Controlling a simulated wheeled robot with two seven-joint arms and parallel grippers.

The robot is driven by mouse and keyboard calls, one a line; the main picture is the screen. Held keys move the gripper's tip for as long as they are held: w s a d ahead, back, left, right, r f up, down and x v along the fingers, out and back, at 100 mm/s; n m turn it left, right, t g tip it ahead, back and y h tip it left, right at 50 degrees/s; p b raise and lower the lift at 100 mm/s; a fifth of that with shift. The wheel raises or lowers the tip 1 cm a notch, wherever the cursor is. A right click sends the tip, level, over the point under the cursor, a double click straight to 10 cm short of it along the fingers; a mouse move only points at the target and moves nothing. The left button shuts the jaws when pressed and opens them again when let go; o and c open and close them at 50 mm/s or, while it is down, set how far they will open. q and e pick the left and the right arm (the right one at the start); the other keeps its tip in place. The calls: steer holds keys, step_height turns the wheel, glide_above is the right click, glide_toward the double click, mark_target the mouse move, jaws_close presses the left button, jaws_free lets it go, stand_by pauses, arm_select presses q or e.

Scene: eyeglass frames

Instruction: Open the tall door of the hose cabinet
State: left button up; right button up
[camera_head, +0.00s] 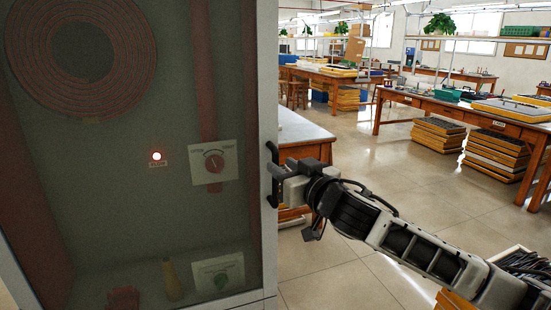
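The hose cabinet fills the left of the head view. Its tall door has a dim glass pane (120,190) and a pale frame (267,60); it looks closed. A dark upright handle (270,152) stands on the door's right edge. My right gripper (276,174) comes in from the right and is at the middle of the handle. Its fingertips are small and overlap the dark handle, so I cannot tell whether they are shut on it. My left gripper is out of view.
A workbench (302,130) stands just behind the cabinet. A crate (512,262) is at the lower right. Open tiled floor (420,190) lies between the benches.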

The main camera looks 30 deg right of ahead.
mark_target(277, 163)
steer(key=shift+w+p, duration=0.35)
steer(key=shift+w, duration=1.65)
steer(key=shift+c, duration=0.2)
jaws_close()
